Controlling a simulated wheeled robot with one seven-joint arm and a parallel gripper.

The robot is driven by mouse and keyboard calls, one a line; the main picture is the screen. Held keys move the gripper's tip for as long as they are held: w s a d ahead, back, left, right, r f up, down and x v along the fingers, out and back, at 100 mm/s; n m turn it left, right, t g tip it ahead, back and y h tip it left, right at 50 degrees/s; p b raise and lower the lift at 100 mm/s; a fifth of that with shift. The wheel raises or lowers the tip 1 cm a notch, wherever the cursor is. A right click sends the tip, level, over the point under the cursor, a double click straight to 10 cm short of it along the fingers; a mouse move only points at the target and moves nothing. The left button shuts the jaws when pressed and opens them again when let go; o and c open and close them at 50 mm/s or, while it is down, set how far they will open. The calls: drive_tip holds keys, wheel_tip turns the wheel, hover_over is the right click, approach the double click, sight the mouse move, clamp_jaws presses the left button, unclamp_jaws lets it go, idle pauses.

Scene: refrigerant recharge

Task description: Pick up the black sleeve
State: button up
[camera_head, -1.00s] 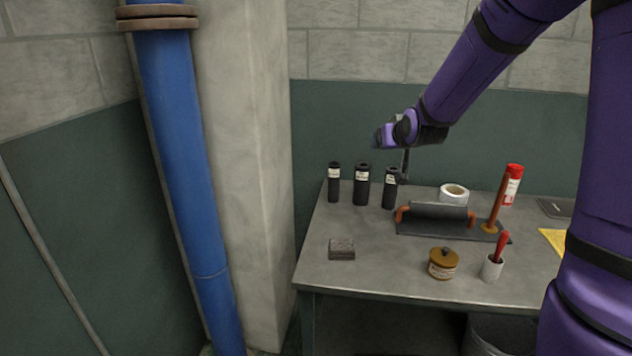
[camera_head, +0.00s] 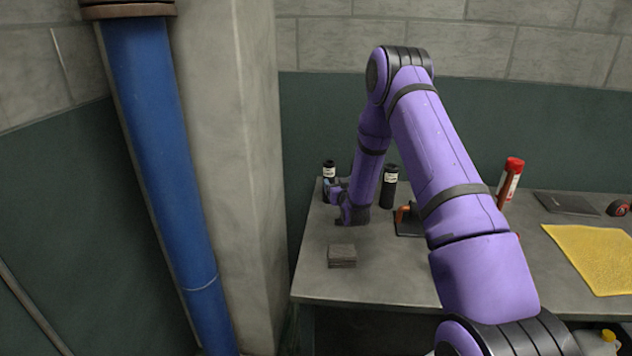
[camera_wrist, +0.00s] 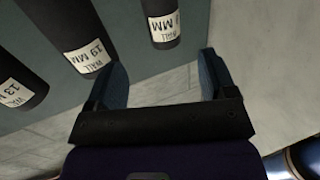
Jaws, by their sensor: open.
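The black sleeves are upright dark cylinders with white labels. In the head view, one (camera_head: 329,168) stands at the table's far left, its lower part behind my gripper, and another (camera_head: 390,188) stands to the right of my forearm. A third is hidden behind my arm there. The wrist view shows three: one at the left edge (camera_wrist: 15,82), one labelled 19 MM (camera_wrist: 75,35), and one at upper middle (camera_wrist: 161,12) with a partly readable MM label. My gripper (camera_head: 333,187) is open and empty. In the wrist view its fingers (camera_wrist: 160,72) point towards the upper-middle sleeve, apart from it.
A dark grey block (camera_head: 341,256) lies on the table (camera_head: 380,285) in front of my gripper. A red-capped tube (camera_head: 511,180), a dark flat pad (camera_head: 566,204) and a yellow cloth (camera_head: 598,257) are to the right. A pillar (camera_head: 255,170) and blue pipe (camera_head: 165,170) stand left.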

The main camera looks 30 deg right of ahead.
sight(330, 173)
drive_tip(key=shift+a+x, duration=0.15)
drive_tip(key=shift+x, duration=2.6)
drive_tip(key=shift+a+x, duration=0.15)
drive_tip(key=shift+x, duration=2.6)
drive_tip(key=shift+w+f, duration=0.1)
drive_tip(key=shift+f, duration=0.05)
drive_tip(key=c, duration=1)
